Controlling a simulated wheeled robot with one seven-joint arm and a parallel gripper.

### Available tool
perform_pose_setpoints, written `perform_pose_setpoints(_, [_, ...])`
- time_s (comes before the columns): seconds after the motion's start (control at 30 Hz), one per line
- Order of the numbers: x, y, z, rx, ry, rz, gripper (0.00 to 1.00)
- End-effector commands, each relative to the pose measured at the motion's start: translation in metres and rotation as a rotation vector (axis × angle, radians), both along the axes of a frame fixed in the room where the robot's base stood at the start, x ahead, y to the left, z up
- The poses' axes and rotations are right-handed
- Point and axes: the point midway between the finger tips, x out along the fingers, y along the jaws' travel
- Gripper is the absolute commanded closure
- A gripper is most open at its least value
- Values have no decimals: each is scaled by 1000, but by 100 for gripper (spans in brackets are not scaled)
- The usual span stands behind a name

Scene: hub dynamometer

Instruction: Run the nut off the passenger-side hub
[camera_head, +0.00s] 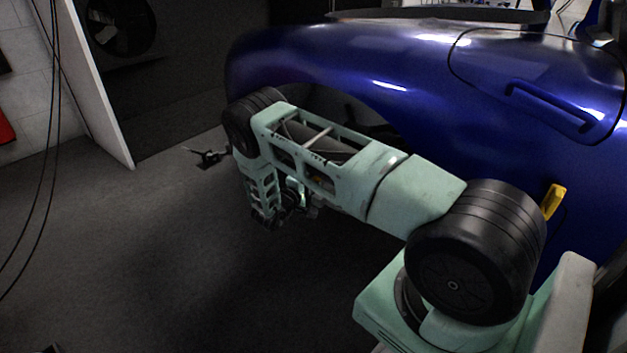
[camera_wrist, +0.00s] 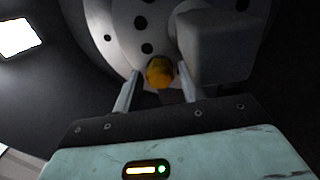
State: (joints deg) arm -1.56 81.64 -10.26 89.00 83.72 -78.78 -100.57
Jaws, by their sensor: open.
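In the wrist view, the orange-yellow nut (camera_wrist: 160,71) sits at the lower part of a pale round hub disc (camera_wrist: 122,28) with several dark holes. My gripper (camera_wrist: 158,74) is open, with one fingertip on each side of the nut. A gap seems to show at the left finger; whether the right finger touches the nut I cannot tell. In the head view, my arm reaches along the blue car (camera_head: 430,80) to its wheel arch and hides the nut and hub; my fingers do not show clearly there.
A grey block (camera_wrist: 215,45) stands close to the right finger in the wrist view. In the head view, a yellow piece (camera_head: 553,202) is by the car's side. A small black item (camera_head: 208,157) is on the floor beyond my elbow.

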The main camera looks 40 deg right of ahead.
Motion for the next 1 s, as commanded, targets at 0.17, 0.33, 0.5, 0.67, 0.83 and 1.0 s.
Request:
perform_pose_setpoints(0.17, [0, 0, 0, 19, -139, 0, 59])
perform_pose_setpoints(0.33, [0, 0, -1, 38, -272, 0, 59])
perform_pose_setpoints(0.5, [-1, 0, -1, 57, -406, 0, 59])
perform_pose_setpoints(0.67, [-1, 0, -1, 75, -532, 0, 59])
perform_pose_setpoints(0.83, [-1, 0, -1, 93, -666, 0, 59])
perform_pose_setpoints(1.0, [-1, 0, 0, 112, -800, -1, 59])
